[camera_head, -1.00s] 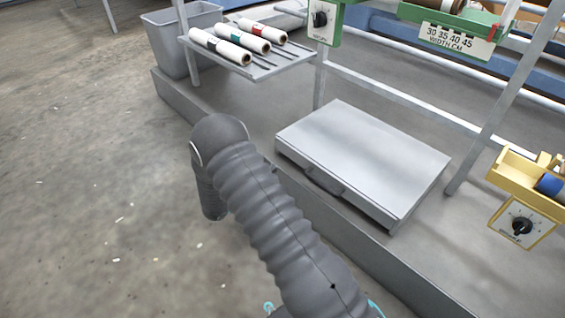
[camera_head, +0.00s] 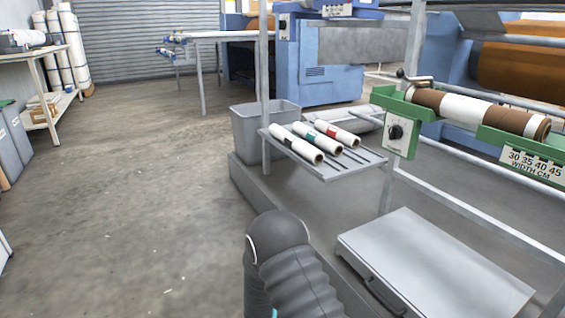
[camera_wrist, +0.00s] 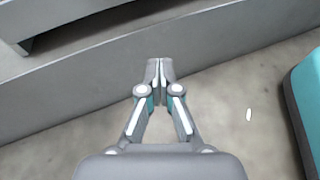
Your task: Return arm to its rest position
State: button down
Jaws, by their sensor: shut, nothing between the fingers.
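My gripper (camera_wrist: 159,72) shows in the wrist view with its fingertips together and nothing between them. It hangs over the bare concrete floor (camera_wrist: 225,95), with the grey side wall of the machine's base (camera_wrist: 110,90) behind the fingertips. In the head view only part of my dark ribbed arm shows at the bottom middle, and my gripper is hidden there. A teal and dark part, probably of my own body, shows at the right edge of the wrist view.
The grey platform (camera_head: 225,185) runs along the right of my arm. A green roll holder (camera_head: 400,110) stands right. Open floor (camera_head: 130,190) lies left.

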jog(key=s+r+m+t+y+p, duration=0.1)
jog(key=s+r+m+y+p, duration=0.2)
jog(key=r, duration=1.1)
jog(key=s+d+r+m+t+y+p, duration=0.1)
jog(key=s+r+m+y+p, duration=0.2)
jog(key=s+r+m+y, duration=0.3)
jog(key=s+r+m+t+y+p, duration=0.1)
jog(key=s+r+m+y, duration=0.4)
jog(key=s+r+m, duration=0.5)
jog(key=shift+w+d+r+p+v, duration=0.25)
jog(key=shift+w+d+p+v, duration=0.45)
jog(key=shift+v, duration=6.75)
jog(key=shift+s+a, duration=0.25)
